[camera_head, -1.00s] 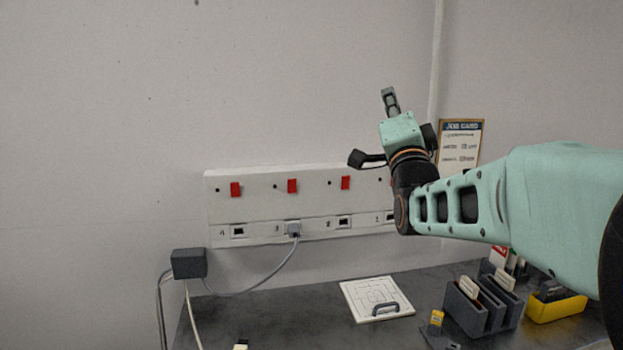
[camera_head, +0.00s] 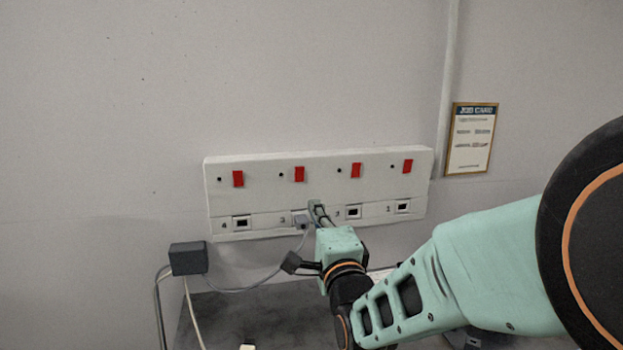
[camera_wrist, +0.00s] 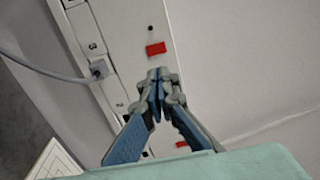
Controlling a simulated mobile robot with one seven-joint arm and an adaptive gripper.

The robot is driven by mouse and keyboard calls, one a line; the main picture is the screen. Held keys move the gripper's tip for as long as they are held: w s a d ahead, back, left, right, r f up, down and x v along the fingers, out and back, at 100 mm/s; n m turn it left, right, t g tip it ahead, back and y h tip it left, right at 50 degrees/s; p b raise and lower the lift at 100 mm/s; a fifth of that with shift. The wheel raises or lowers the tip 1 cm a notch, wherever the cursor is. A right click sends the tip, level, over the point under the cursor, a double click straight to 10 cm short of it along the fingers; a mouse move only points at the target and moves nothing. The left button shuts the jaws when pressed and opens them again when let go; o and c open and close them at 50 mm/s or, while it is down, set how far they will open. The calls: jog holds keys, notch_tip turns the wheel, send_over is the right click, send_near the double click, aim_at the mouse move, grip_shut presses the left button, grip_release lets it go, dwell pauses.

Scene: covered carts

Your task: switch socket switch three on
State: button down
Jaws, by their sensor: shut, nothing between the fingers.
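The white socket panel (camera_head: 330,196) is on the wall, with a row of red switches above numbered sockets. Switch three (camera_head: 299,174) is the second red switch from the left, above the socket marked 3, which holds a grey plug (camera_head: 301,222). In the wrist view, switch three (camera_wrist: 156,48) lies just beyond my fingertips, and the plug (camera_wrist: 99,68) is to the left. My gripper (camera_head: 315,205) is shut and empty in front of the panel, below and slightly right of switch three. Contact with the panel cannot be told. Switch three's on or off position is not clear.
Switch two (camera_head: 356,170) is close on the right, and it shows low in the wrist view (camera_wrist: 182,144). The plug's cable (camera_head: 270,284) runs left to a dark box (camera_head: 188,258). A job card (camera_head: 471,139) hangs right. The wall above is clear.

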aim_at(300, 172)
jog(key=shift+w, duration=0.1)
jog(key=p+x, duration=0.2)
jog(key=x, duration=1.2)
jog(key=shift+p, duration=0.35)
jog(key=shift+r, duration=0.1)
jog(key=shift+w+a+r+g+p, duration=0.1)
jog(key=shift+w+r+g+p, duration=0.15)
jog(key=shift+r+g+p, duration=0.7)
jog(key=shift+f+t, duration=0.25)
jog(key=shift+f, duration=0.45)
